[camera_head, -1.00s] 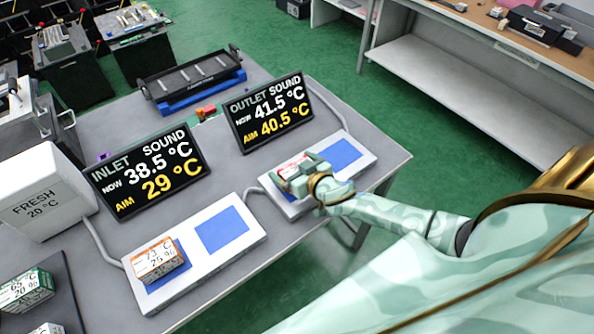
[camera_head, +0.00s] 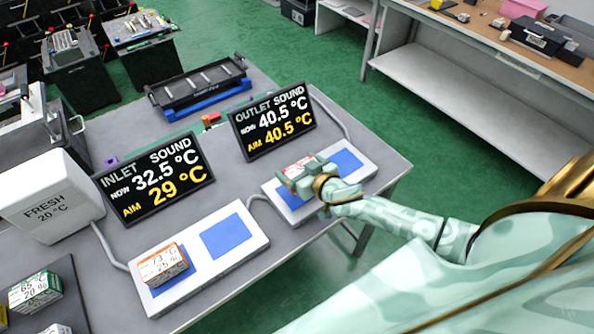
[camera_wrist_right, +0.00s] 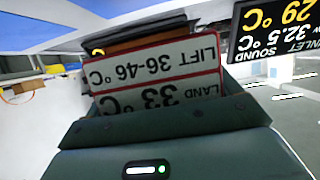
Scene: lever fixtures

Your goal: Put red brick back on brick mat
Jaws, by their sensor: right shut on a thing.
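The red brick (camera_head: 297,167), with a white red-bordered label, is in my right gripper (camera_head: 302,177), over the left blue pad of the outlet plate (camera_head: 330,202). I cannot tell whether it touches the pad. In the right wrist view the red brick (camera_wrist_right: 160,75) sits between the jaws, its label reading "LAND 33 °C" and "LIFT 36-46 °C" upside down. My left gripper is not in view.
The inlet plate (camera_head: 212,272) holds an orange-edged brick (camera_head: 163,263) on its left pad; its right pad is bare. The inlet display (camera_head: 155,178) reads 32.5 °C, aim 29. The outlet display (camera_head: 272,122) reads 40.5 °C, aim 40.5. A white "FRESH" box (camera_head: 50,200) stands left.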

